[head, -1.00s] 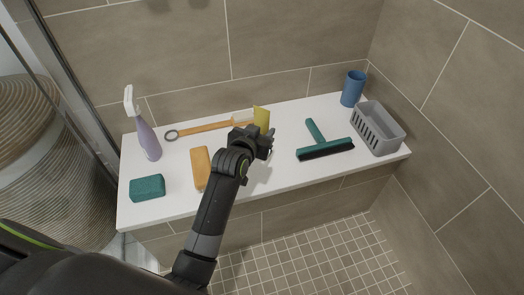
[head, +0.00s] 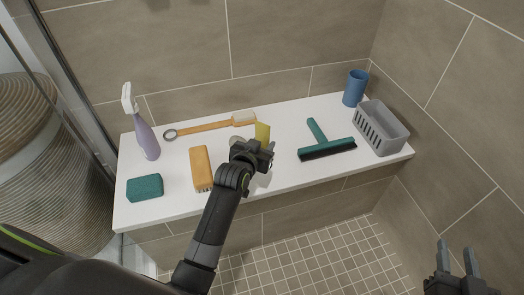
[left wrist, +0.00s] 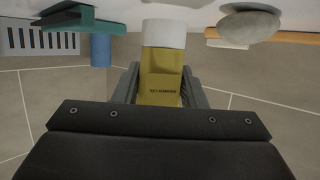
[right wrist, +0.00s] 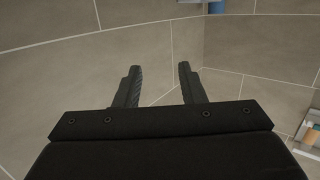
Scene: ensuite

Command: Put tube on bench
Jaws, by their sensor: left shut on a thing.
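The tube is yellow with a white cap. In the head view its yellow part (head: 262,132) stands up behind my left gripper (head: 262,150), over the middle of the white bench (head: 285,182). In the left wrist view the tube (left wrist: 160,88) is between the two fingers, which are shut on it, and its white cap (left wrist: 163,34) points toward the bench top. I cannot tell whether the cap touches the bench. My right gripper (head: 456,262) is open and empty at the lower right, away from the bench; its fingers show apart in the right wrist view (right wrist: 158,85).
A grey stone (head: 236,141), long-handled brush (head: 205,126) and orange brush (head: 201,168) lie left of the tube. A squeegee (head: 327,149), grey basket (head: 381,128) and blue cup (head: 355,88) are right. A spray bottle (head: 146,138) and green sponge (head: 145,187) are far left.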

